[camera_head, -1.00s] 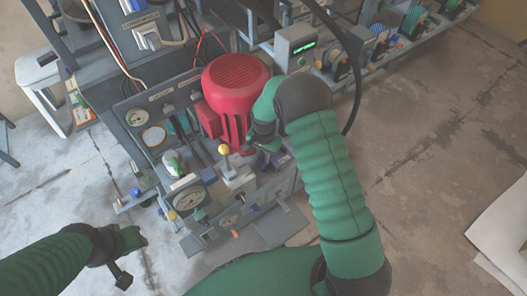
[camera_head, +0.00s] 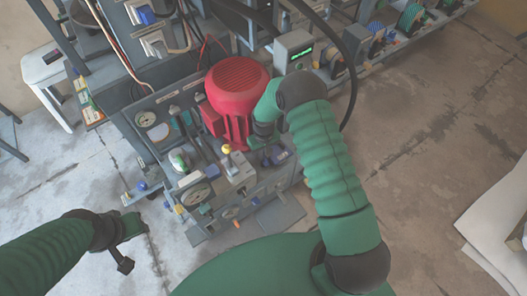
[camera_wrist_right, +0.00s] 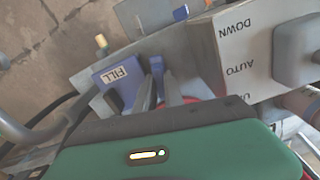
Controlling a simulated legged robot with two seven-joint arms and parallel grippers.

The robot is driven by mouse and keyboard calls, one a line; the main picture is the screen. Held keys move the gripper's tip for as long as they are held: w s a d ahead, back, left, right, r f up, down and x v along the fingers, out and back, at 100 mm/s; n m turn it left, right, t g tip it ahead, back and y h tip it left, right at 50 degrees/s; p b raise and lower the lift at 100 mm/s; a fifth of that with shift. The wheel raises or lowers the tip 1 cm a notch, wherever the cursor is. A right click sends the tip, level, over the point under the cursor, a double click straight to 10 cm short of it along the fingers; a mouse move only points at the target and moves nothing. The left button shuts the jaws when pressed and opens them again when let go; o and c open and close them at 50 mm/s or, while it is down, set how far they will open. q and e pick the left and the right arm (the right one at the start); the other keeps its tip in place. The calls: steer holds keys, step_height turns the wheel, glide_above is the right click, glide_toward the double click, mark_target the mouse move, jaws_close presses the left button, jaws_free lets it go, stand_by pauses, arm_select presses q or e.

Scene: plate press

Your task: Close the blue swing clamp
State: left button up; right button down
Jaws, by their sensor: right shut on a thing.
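In the right wrist view my right gripper (camera_wrist_right: 160,92) has its two grey fingers closed around a narrow blue piece (camera_wrist_right: 157,65), which looks like the blue swing clamp's handle. A blue block labelled FILL (camera_wrist_right: 118,76) is just left of the fingers. In the head view my right gripper (camera_head: 266,157) is low at the panel's right side, in front of the red motor; blue parts (camera_head: 280,157) show beside it, and the clamp's exact position is partly hidden. My left gripper (camera_head: 124,264) hangs at lower left, away from the panel; its jaw opening is unclear.
A red motor (camera_head: 238,88) stands on the panel. Gauges (camera_head: 196,194), a yellow-knobbed lever (camera_head: 227,150) and other levers crowd the panel's left and front. A DOWN/AUTO switch plate (camera_wrist_right: 245,48) is right of the fingers. The concrete floor (camera_head: 420,150) at right is open.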

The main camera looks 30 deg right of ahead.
steer(key=shift+w+n+p, duration=0.15)
steer(key=shift+n+p, duration=0.2)
steer(key=shift+n, duration=0.65)
steer(key=c, duration=1.4)
jaws_free()
steer(key=shift+c, duration=0.2)
step_height(320, 180, up, 17)
steer(key=p, duration=0.4)
steer(key=shift+f, duration=0.15)
